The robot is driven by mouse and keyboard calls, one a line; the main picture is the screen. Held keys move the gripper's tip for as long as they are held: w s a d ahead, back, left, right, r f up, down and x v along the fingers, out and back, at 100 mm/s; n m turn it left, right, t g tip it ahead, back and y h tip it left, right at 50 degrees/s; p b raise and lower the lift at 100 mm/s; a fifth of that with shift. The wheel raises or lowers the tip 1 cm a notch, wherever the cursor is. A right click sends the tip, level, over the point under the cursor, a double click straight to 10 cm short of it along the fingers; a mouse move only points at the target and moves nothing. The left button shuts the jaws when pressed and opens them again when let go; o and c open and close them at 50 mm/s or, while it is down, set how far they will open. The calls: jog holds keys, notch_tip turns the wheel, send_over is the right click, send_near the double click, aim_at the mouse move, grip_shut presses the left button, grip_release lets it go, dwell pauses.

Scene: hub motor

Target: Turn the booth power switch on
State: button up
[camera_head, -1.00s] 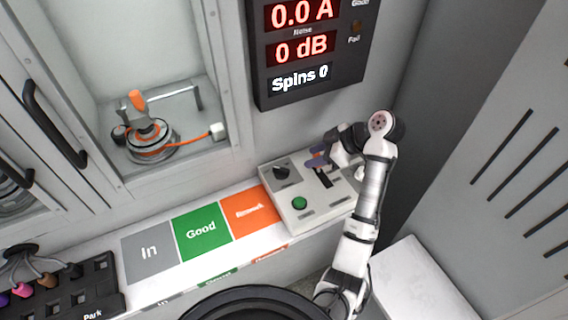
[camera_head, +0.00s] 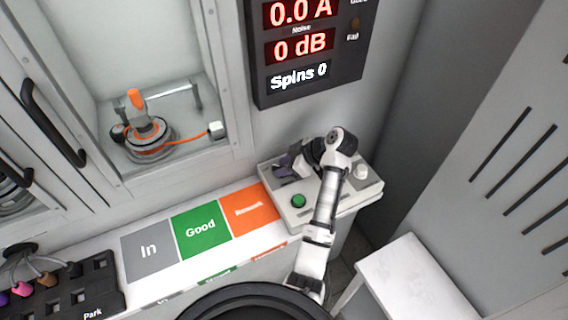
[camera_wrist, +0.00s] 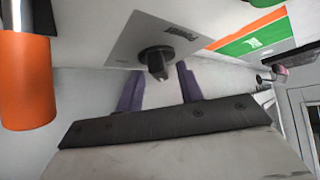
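The booth power switch is a dark rotary knob (camera_wrist: 155,62) on a grey plate with a label reading "Power", seen in the wrist view. In the head view my gripper (camera_head: 284,172) is over the left part of the control panel (camera_head: 318,214) and hides the knob. In the wrist view the purple fingers of my gripper (camera_wrist: 159,76) are apart, one on each side of the knob in the picture. I see no clear contact, and I cannot tell how far the fingertips are from it.
A green button (camera_head: 298,201) is just in front of my gripper, and a pale knob (camera_head: 361,172) is at the panel's right. The display (camera_head: 312,50) hangs above. In, Good and Rework mats (camera_head: 200,229) lie left. A motor (camera_head: 148,138) sits in the booth.

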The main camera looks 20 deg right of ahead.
jog(key=shift+f, duration=0.1)
grip_shut()
